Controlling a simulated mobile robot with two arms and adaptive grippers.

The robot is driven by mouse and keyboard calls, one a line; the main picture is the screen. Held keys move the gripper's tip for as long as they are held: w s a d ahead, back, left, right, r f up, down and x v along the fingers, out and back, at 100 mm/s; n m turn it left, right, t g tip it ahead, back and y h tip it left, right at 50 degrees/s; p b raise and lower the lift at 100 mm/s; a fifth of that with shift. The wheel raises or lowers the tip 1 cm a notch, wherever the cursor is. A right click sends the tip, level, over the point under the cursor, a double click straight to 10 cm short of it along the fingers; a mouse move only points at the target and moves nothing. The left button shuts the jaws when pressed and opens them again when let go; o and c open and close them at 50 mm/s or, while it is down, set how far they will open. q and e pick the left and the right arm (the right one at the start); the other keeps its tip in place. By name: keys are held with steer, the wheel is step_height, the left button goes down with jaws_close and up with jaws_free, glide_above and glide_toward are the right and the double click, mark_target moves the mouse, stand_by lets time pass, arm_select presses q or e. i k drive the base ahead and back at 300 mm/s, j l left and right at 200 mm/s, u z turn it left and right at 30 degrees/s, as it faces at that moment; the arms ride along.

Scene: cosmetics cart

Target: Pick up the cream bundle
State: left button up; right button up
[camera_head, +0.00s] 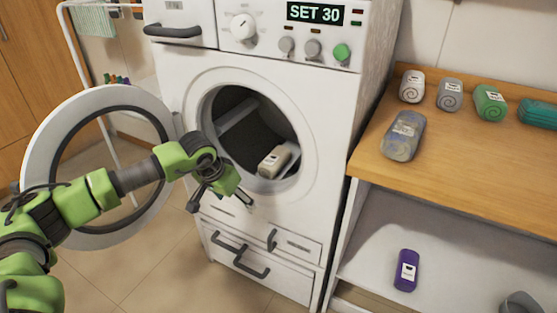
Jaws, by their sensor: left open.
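A cream bundle (274,160) with a pale label lies at the front of the open washing machine drum (240,110), tilted near the lower right of the rim. My left gripper (222,201) is in front of the machine, below and left of the bundle. Its fingers are spread and empty, and it appears apart from the bundle.
The round door (41,150) is swung open left, behind my left arm. On the wooden top (455,180) stand an off-white bundle (411,86), grey ones (449,95) (404,136) and green ones (490,102). A purple bundle (406,270) is on the white shelf (385,240).

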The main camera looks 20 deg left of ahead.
mark_target(270, 168)
steer(key=i, duration=0.85)
